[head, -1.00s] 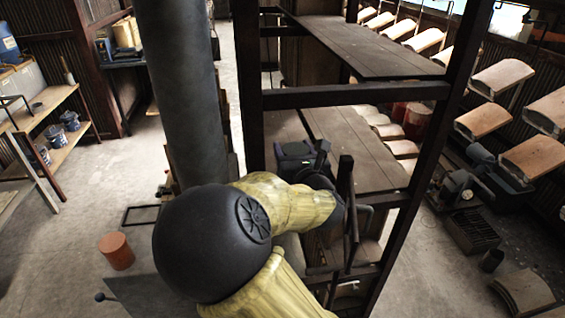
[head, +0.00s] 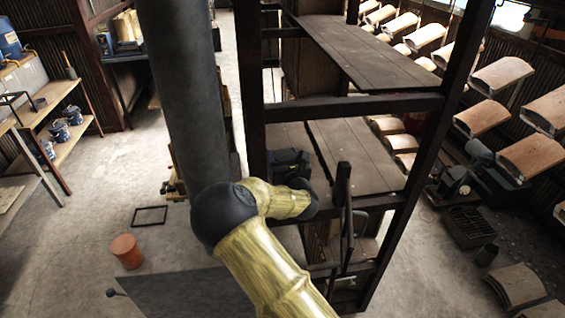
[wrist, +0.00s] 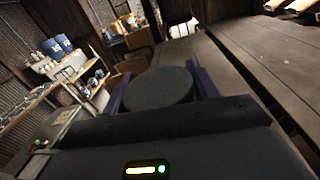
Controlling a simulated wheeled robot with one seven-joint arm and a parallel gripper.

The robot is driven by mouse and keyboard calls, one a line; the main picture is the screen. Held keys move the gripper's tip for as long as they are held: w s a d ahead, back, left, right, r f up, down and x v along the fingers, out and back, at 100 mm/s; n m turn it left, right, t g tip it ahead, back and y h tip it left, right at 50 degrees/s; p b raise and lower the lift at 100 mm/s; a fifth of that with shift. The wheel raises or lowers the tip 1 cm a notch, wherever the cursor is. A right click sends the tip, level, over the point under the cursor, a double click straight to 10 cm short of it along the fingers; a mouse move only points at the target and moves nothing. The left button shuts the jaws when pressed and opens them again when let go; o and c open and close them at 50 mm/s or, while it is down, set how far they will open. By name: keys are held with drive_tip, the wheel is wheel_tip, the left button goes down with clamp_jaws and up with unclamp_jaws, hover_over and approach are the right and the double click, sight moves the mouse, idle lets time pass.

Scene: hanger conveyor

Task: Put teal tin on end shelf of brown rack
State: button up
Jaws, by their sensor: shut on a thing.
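My gripper's purple fingers (wrist: 159,88) are shut on a round, dark grey-green tin (wrist: 157,90) in the wrist view, seen from above. Its side is mostly hidden, so I cannot tell whether it touches the shelf. The brown rack (head: 345,105) stands in the middle of the head view. My gripper (head: 290,160) is a dark shape over the left part of its middle shelf (head: 360,158), where the tin cannot be made out. Shelf boards (wrist: 265,50) run along the right of the wrist view.
An upper shelf (head: 375,55) overhangs the middle one, and dark posts frame the rack. An upright bar (head: 340,200) stands near my forearm. An orange bucket (head: 127,251) and a flat frame (head: 150,216) lie on the floor at left. Curved tiles (head: 505,76) hang at right.

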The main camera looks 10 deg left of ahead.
drive_tip(key=shift+w+f, duration=0.1)
drive_tip(key=shift+f, duration=0.3)
drive_tip(key=shift+r, duration=0.1)
drive_tip(key=shift+s, duration=0.2)
wheel_tip(320, 180, down, 3)
drive_tip(key=shift+f+p, duration=0.1)
drive_tip(key=shift+p, duration=0.55)
drive_tip(key=shift+f, duration=0.2)
